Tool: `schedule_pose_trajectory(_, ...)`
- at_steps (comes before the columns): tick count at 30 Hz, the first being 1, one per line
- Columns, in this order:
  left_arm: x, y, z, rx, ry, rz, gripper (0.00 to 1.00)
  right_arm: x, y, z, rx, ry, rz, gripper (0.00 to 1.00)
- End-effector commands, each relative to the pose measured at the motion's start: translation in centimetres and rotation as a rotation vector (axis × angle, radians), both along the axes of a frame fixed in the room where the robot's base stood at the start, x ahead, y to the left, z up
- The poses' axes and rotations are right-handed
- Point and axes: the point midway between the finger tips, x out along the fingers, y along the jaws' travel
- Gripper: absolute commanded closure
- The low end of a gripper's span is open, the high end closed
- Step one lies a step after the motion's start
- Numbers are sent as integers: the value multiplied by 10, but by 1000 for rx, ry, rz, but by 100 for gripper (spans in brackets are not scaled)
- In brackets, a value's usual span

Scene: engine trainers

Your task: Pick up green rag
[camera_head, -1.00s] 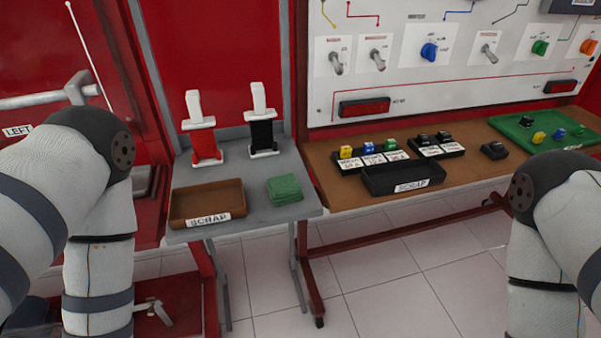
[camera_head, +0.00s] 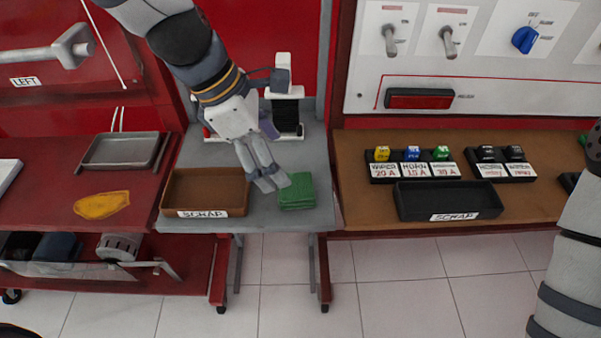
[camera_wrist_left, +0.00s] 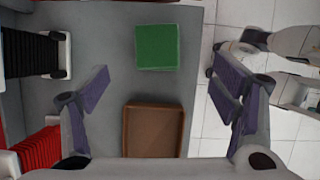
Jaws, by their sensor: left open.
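The green rag (camera_head: 297,191) is a folded square stack lying on the grey table (camera_head: 315,222), right of the brown scrap tray. In the left wrist view the rag (camera_wrist_left: 158,47) lies ahead, between the lines of the open fingers. My left gripper (camera_head: 271,183) is just left of the rag in the head view, pointing down, and appears apart from it. In the left wrist view the left gripper (camera_wrist_left: 165,85) is open and empty, its two purple-padded fingers spread wide. My right gripper is not in view; only part of my right arm shows at the right edge.
The brown scrap tray (camera_head: 165,193) stands left of the rag. A black and white stand (camera_head: 286,118) is behind the gripper. A brown bench (camera_head: 360,215) with a black scrap tray (camera_head: 448,199) and fuse holders is to the right. A yellow rag (camera_head: 102,204) lies on the red cart.

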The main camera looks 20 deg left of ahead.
Motion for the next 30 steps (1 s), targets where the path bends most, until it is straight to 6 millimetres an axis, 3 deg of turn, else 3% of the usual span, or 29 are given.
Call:
schedule_pose_trajectory(1,0,-4,-21,0,21,-1,20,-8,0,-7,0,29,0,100)
schedule_pose_trajectory(8,6,-15,-51,1,15,-1,20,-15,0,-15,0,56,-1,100)
schedule_pose_trajectory(13,13,-25,-82,1,15,-3,20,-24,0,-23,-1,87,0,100)
schedule_pose_trajectory(22,16,-29,-88,2,2,-2,20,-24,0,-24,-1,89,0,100)
schedule_pose_trajectory(29,16,-29,-88,3,3,-3,69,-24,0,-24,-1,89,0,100)
schedule_pose_trajectory(30,15,-29,-88,3,3,-3,70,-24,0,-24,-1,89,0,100)
